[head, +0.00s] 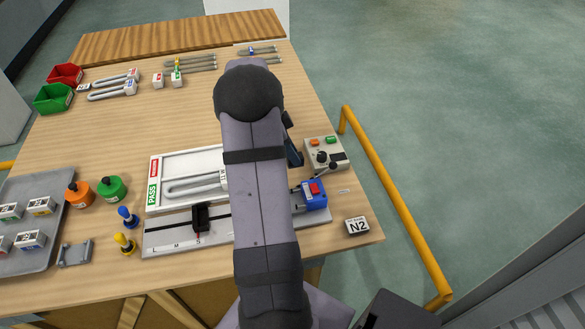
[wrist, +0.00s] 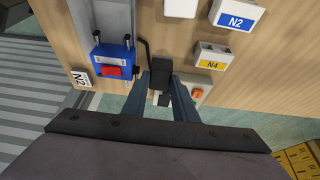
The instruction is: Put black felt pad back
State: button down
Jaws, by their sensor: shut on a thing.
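In the wrist view my gripper (wrist: 163,82) points down near the table edge, shut on a small black block, which I take to be the black felt pad (wrist: 160,74). The finger sides hide part of it. In the head view my arm covers most of the gripper; only a dark blue finger (head: 295,153) shows beside the arm, left of the control box. The pad cannot be made out there. I cannot tell whether the pad touches anything below.
The control box (head: 325,154) with coloured buttons is close to the gripper. A blue clamp block (head: 315,194) sits on the grey rail fixture (head: 158,240). A white N2 block (head: 357,226) is near the right edge. A yellow rail (head: 395,200) runs beside the table.

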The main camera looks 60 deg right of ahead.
aim_at(292, 167)
jog(key=shift+f+p, duration=1.1)
jog(key=shift+f, duration=2.3)
jog(key=shift+f+b, duration=0.2)
jog(key=shift+b, duration=0.1)
jog(key=c, duration=1.4)
grip_release()
jog(key=shift+c, duration=0.2)
jog(key=shift+r, duration=0.15)
jog(key=shift+r+p, duration=0.15)
jog(key=shift+p, duration=0.2)
jog(key=shift+w+r+b, duration=0.1)
jog(key=shift+w+b, duration=0.05)
jog(key=shift+b, duration=0.15)
jog(key=b+v, duration=0.4)
jog(key=v, duration=0.7)
jog(key=shift+a+r, duration=0.15)
jog(key=shift+r, duration=0.1)
